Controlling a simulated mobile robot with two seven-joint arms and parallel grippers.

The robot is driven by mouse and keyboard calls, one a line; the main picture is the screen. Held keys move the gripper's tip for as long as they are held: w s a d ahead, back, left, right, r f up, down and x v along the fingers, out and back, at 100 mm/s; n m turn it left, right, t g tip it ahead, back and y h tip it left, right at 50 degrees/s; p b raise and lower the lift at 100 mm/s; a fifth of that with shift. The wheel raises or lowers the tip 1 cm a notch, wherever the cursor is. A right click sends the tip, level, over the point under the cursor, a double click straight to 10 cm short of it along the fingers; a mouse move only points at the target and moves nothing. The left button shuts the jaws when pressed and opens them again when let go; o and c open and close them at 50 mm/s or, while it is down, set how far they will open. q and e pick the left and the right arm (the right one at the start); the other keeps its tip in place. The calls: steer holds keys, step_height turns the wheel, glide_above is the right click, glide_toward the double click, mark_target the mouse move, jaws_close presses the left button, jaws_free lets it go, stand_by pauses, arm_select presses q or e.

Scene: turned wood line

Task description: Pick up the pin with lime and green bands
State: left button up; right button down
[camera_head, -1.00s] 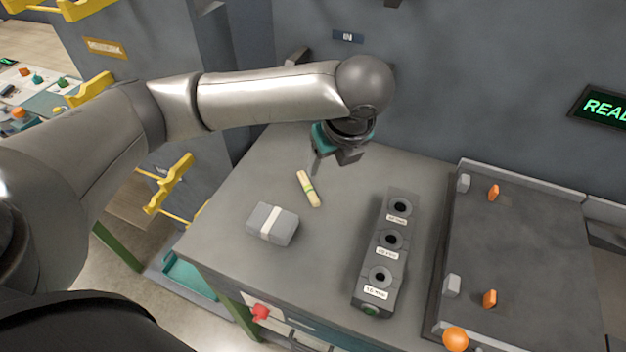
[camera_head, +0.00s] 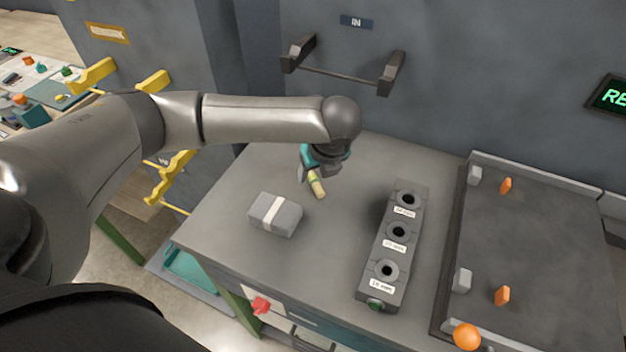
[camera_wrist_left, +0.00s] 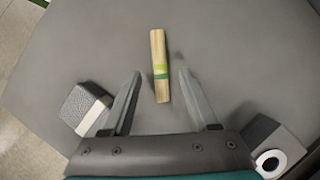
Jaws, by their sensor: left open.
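The wooden pin (camera_head: 317,187) with lime and green bands lies on the grey table top. In the head view my left gripper (camera_head: 313,174) is over it and hides its far part. In the left wrist view the whole pin (camera_wrist_left: 159,64) shows, with the lime band just beyond the green one. My left gripper (camera_wrist_left: 155,82) is open, with one finger on each side of the pin's near part. Neither finger appears to touch it. How far the fingertips are above the table I cannot tell. My right gripper is not in view.
A grey block with a white stripe (camera_head: 275,214) lies left of the pin. A dark holder with labelled round holes (camera_head: 392,248) stands to the right. Further right is a dark tray (camera_head: 530,262) with orange pegs. A wall with a bar handle (camera_head: 340,75) rises behind.

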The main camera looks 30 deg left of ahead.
mark_target(313, 179)
arm_select(q)
steer(key=shift+x, duration=1.2)
jaws_close()
